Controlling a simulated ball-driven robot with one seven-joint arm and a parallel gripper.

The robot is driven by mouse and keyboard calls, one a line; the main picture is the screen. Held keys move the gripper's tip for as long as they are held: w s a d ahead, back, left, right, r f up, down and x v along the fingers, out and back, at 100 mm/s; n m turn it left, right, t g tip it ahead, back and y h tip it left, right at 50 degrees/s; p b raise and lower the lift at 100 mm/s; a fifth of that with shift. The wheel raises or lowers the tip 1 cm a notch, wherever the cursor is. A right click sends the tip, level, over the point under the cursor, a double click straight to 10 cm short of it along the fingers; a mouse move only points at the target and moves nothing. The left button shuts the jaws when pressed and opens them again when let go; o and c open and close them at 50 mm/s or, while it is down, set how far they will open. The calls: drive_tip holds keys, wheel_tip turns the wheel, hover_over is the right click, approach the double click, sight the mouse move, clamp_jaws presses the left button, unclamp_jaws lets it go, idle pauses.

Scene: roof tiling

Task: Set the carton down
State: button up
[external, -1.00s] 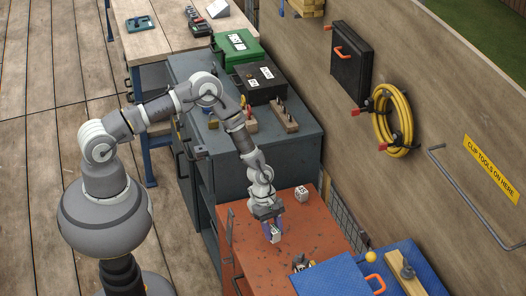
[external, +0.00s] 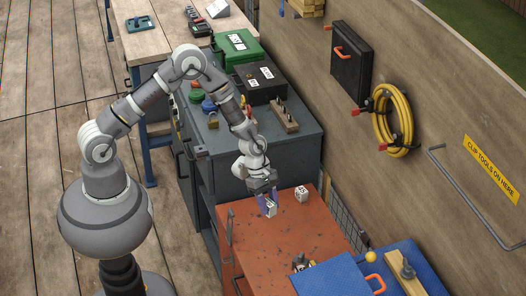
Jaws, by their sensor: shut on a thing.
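My gripper (external: 267,201) is above the left part of the orange worktop (external: 285,244), pointing down. It is shut on a small white carton (external: 271,211), whose lower part shows below the fingers. The fingers hide the carton's upper part. I cannot tell from this view how far the carton is above the worktop. A second small white box (external: 301,193) with dark marks stands on the worktop to the right of my gripper, apart from it.
A grey cabinet (external: 292,151) stands behind the orange worktop, with a green case (external: 237,49) and a black box (external: 260,83) on it. A blue panel (external: 330,278) and small dark items (external: 300,263) lie at the front right. The middle of the worktop is clear.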

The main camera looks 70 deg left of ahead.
drive_tip(key=s+a+n+t+y+b, duration=0.1)
drive_tip(key=s+a+n+y+b, duration=0.1)
drive_tip(key=s+a+n, duration=0.45)
drive_tip(key=s+a+n+t+y+b, duration=0.15)
drive_tip(key=s+a+n, duration=0.25)
drive_tip(key=a+n, duration=0.55)
drive_tip(key=f, duration=0.3)
drive_tip(key=f+m, duration=0.1)
drive_tip(key=f, duration=0.3)
drive_tip(key=a+f+m, duration=0.1)
drive_tip(key=f, duration=0.3)
drive_tip(key=shift+w+a+y, duration=0.1)
drive_tip(key=shift+w+y, duration=0.25)
drive_tip(key=w, duration=0.5)
drive_tip(key=w+a+f+b, duration=0.1)
drive_tip(key=w, duration=0.9)
drive_tip(key=shift+w+a+f+b, duration=0.25)
drive_tip(key=shift+b, duration=0.05)
drive_tip(key=shift+f+b, duration=1.05)
drive_tip(key=shift+f, duration=0.75)
drive_tip(key=shift+f, duration=0.15)
drive_tip(key=o, duration=1)
